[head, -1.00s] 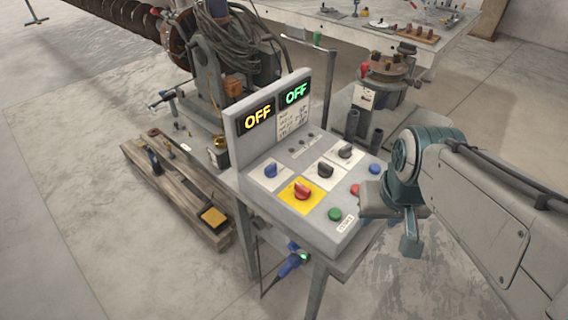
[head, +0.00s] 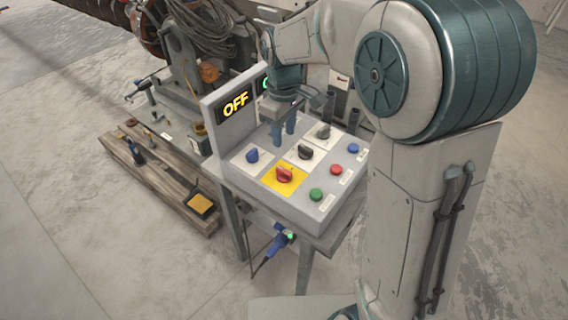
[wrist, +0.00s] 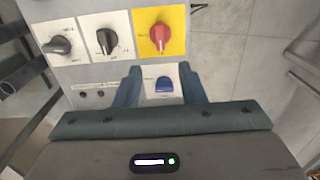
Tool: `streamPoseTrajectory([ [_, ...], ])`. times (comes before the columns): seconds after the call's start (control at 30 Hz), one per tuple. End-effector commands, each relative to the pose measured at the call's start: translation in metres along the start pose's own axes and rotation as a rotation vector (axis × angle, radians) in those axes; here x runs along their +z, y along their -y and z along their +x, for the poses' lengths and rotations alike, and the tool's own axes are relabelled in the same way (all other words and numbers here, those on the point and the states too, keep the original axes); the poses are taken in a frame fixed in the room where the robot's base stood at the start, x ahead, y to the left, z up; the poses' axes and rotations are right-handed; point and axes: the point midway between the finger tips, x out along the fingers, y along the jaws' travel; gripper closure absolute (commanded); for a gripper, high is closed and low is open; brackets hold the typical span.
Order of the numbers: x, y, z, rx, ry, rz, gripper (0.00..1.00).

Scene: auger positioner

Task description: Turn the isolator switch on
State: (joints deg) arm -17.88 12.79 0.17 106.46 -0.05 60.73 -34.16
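A red rotary switch (head: 284,174) on a yellow plate sits at the front of the sloping control panel; it looks like the isolator, but its label is unreadable. It also shows at the top of the wrist view (wrist: 160,37). My gripper (head: 284,136) is open and empty over the panel's upper part, fingers pointing down. In the wrist view, the fingertips (wrist: 160,75) lie either side of a blue knob (wrist: 164,84), below the red switch. I cannot tell their height above the panel. A display (head: 235,104) reads OFF in yellow; my arm mostly hides the green one.
Two black knobs (head: 305,152) (head: 323,131) sit right of the blue knob (head: 252,155). Green (head: 316,195), red (head: 337,170) and blue (head: 353,148) buttons line the panel's right side. The upright display board stands behind my gripper. A wooden pallet (head: 165,180) lies left on the floor.

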Motion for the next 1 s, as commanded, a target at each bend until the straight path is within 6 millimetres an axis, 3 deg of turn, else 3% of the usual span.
streamPoseTrajectory([
  [0.53,0.002,0.001,0.106,-0.003,0.004,0.003,0.64],
  [0.73,0.001,0.001,0.125,-0.001,0.001,0.003,0.64],
  [1.0,0.001,0.000,0.129,0.001,-0.001,0.003,0.64],
])
